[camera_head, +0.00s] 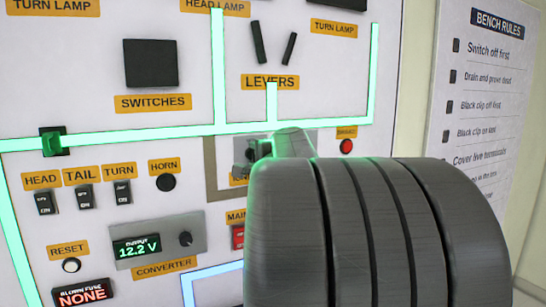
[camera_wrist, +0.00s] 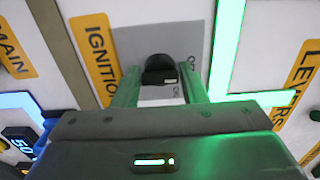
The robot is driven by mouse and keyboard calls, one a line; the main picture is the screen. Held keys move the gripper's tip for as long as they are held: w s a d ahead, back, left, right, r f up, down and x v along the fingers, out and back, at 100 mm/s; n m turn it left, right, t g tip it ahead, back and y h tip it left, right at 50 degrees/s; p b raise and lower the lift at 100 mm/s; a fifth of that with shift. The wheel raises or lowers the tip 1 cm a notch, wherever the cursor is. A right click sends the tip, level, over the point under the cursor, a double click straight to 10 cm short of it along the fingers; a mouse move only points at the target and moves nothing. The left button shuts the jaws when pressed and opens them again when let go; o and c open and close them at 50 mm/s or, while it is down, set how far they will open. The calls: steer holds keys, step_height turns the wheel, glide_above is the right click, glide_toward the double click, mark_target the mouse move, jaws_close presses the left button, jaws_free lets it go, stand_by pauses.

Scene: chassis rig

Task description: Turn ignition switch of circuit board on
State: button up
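The ignition switch is a black knob (camera_wrist: 160,70) on a grey plate (camera_wrist: 200,35) in the wrist view, beside the yellow IGNITION label (camera_wrist: 97,55). My gripper (camera_wrist: 160,88) is open, with one finger on each side of the knob. A gap shows between the knob and each finger, so I see no clear grip. Lettering beside the knob is partly hidden by the fingers. In the head view my gripper (camera_head: 265,148) reaches the switch's grey plate (camera_head: 303,140), and my arm hides much of that area and part of the label.
The board stands upright. Around the switch are a red button (camera_head: 346,146), a red MAIN switch (camera_head: 238,236), the HORN button (camera_head: 166,182) and the LEVERS (camera_head: 258,42). Lit green strips (camera_head: 219,70) run across the board. A BENCH RULES sign (camera_head: 490,100) hangs at right.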

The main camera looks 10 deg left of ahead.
steer(key=c, duration=0.5)
steer(key=shift+m, duration=0.3)
steer(key=m+p, duration=0.3)
steer(key=m, duration=0.8)
steer(key=shift+m, duration=0.3)
